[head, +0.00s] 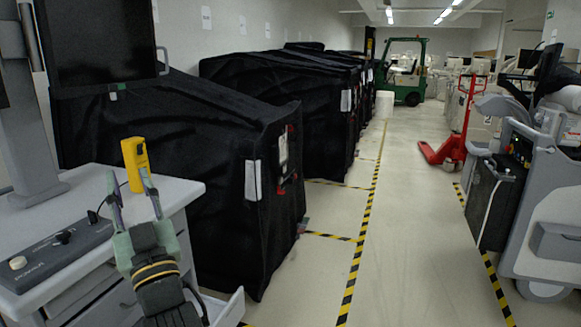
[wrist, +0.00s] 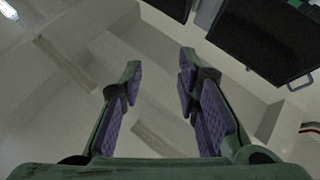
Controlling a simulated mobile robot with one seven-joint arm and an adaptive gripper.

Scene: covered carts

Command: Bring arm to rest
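My gripper (head: 129,178) is in front of the grey cart at the lower left of the head view, its fingers pointing up. In the wrist view my gripper (wrist: 160,75) has its two fingers spread wide, with purple pads and nothing between them. The wrist camera faces the ceiling, and a dark monitor (wrist: 265,40) shows at the upper right. A yellow device (head: 135,163) appears behind the fingertips in the head view, apart from the grip. Part of its lower end is hard to see behind the fingers.
The grey cart (head: 75,220) carries a monitor (head: 98,38) and a control panel (head: 60,255); a drawer (head: 226,308) stands out beside my arm. Black-covered carts (head: 190,160) line the left. The aisle floor (head: 400,230) is clear, with a red pallet jack (head: 447,150) farther off.

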